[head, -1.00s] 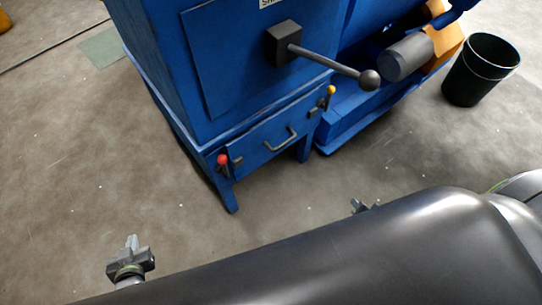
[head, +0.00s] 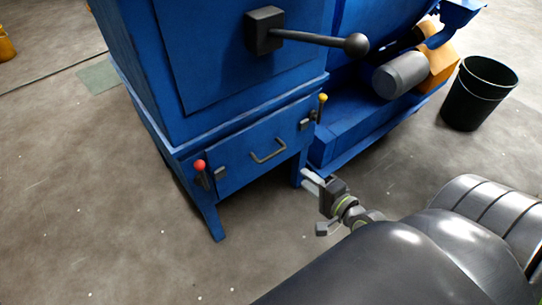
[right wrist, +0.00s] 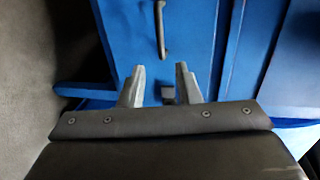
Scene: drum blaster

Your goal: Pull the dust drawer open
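The dust drawer (head: 238,158) is the blue front low on the blue machine and looks shut. Its grey bar handle (head: 268,151) sits mid-front; it also shows upright in the right wrist view (right wrist: 161,28). A red-knobbed latch (head: 200,168) is at the drawer's left end and a yellow-knobbed latch (head: 322,100) at its right end. My right gripper (head: 312,181) is open and empty, beside the machine's front right leg, below and right of the handle. In the right wrist view its fingers (right wrist: 160,84) are apart, short of the handle. My left gripper is not in view.
A grey ball-ended lever (head: 310,38) juts from the machine above the drawer. A dark bin (head: 478,95) stands at the right. A grey cylinder (head: 401,75) is beside the machine. The floor before the drawer is clear.

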